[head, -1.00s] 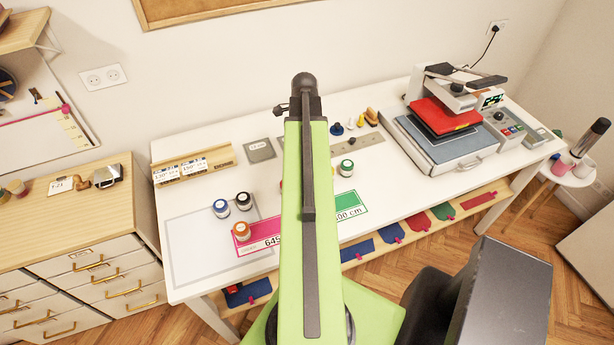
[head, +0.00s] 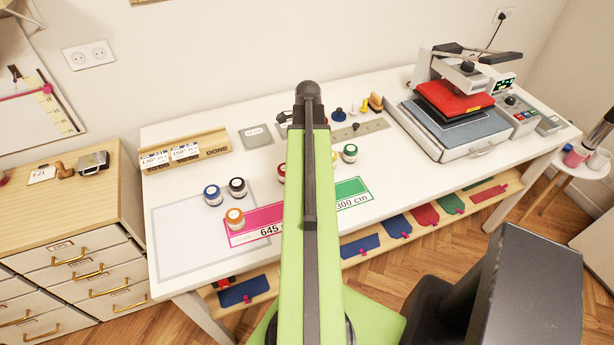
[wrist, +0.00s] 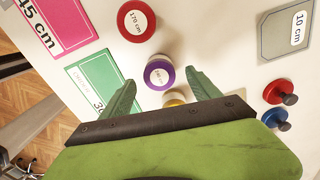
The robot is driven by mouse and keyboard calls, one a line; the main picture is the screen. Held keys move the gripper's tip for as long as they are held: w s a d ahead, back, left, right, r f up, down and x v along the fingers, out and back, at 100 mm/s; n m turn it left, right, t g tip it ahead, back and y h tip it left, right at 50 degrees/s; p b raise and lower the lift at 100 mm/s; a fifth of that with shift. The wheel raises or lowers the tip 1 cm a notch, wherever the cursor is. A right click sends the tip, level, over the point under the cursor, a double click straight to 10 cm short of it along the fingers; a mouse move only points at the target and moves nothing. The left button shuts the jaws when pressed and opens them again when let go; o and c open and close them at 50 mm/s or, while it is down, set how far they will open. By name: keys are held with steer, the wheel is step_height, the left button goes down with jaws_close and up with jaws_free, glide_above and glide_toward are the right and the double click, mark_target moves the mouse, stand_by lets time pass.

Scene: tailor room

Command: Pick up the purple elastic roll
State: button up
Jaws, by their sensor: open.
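The purple elastic roll (wrist: 159,73) stands upright on the white table in the wrist view, with a white label on top. It lies between and just beyond the two green fingers of my open gripper (wrist: 160,84). I cannot tell whether a finger touches it. In the head view my green arm hides the purple roll and the gripper's fingers.
A red-topped roll (wrist: 136,20) stands close beyond the purple one, and a yellow one (wrist: 175,97) is partly hidden nearer my gripper. Blue (head: 212,194), black (head: 237,188) and orange (head: 235,218) rolls stand left. A heat press (head: 460,105) is at right.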

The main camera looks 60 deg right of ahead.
step_height(320, 180, down, 5)
steer(key=b, duration=0.5)
steer(key=shift+w+f, duration=0.1)
steer(key=shift+f, duration=0.1)
steer(key=shift+r, duration=0.2)
steer(key=shift+c, duration=0.4)
steer(key=c, duration=1.3)
